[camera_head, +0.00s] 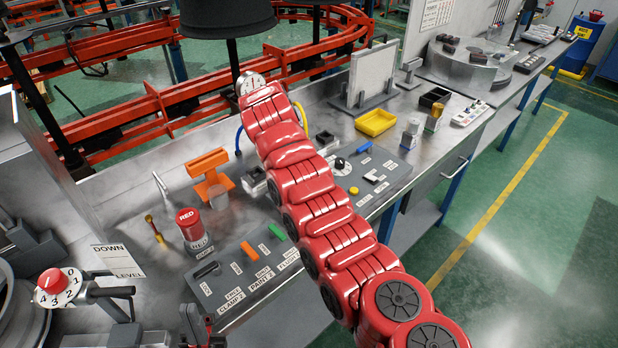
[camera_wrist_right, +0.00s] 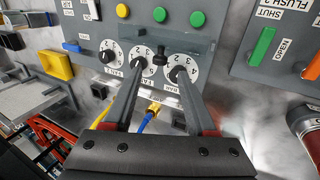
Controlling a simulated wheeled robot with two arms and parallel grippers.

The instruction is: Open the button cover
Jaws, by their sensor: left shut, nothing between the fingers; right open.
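A control panel (camera_wrist_right: 172,33) fills the upper middle of the right wrist view, with several white numbered dials, yellow and green buttons, and a small dark block. My right gripper (camera_wrist_right: 161,76) is open, its fingertips over the dials with nothing held. In the head view my red right arm hides that gripper and part of the panel. My left gripper (camera_head: 203,330) is at the bottom edge of the head view, shut and empty, beside the grey labelled switch panel (camera_head: 225,296).
A red cylinder (camera_head: 190,225) marked RED and an orange stand (camera_head: 209,176) stand on the metal bench. A yellow bin (camera_head: 375,122) sits farther back. A red rotary dial (camera_head: 53,281) is at lower left. Green floor (camera_head: 520,225) lies open at right.

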